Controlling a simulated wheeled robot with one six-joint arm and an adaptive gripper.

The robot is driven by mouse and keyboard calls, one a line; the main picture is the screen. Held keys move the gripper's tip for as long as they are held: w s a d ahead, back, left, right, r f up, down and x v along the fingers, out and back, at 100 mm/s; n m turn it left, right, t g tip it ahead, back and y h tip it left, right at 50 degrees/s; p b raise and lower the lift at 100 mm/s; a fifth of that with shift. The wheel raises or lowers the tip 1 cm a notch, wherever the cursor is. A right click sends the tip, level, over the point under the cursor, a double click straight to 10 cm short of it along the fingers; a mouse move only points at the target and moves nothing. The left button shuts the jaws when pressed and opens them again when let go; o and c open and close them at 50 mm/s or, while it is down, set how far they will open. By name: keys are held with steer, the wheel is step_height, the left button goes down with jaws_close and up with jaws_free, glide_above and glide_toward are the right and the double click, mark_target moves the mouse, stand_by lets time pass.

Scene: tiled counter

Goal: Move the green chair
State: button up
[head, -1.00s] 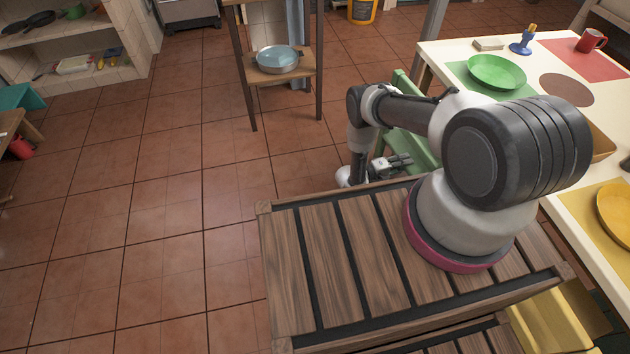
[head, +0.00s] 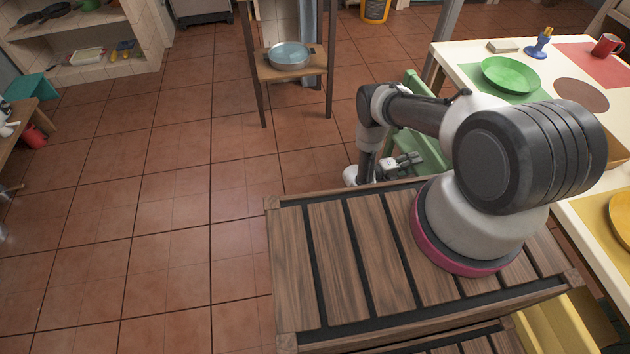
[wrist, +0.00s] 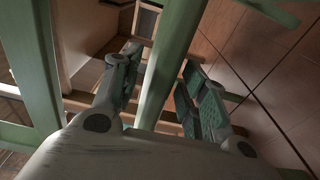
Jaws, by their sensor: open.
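The green chair (head: 428,152) stands at the left side of the white table in the head view, partly hidden behind my arm. In the wrist view its green bars are close to the camera. One slanting green bar (wrist: 168,62) runs between the two fingers of my gripper (wrist: 160,88). The fingers are open, one on each side of this bar, and I cannot tell whether either touches it. In the head view my gripper (head: 402,164) is low beside the chair, and part of it is hidden by my arm.
The white table (head: 470,58) carries a green plate (head: 511,75), a blue item (head: 538,45) and a red mug (head: 606,45). A small wooden stand (head: 290,70) holds a metal pan (head: 289,56). The tiled floor on the left (head: 170,220) is mostly clear.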

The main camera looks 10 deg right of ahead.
steer(key=s+a, duration=0.1)
steer(key=a, duration=1)
steer(key=shift+s+a, duration=0.35)
steer(key=shift+a, duration=0.05)
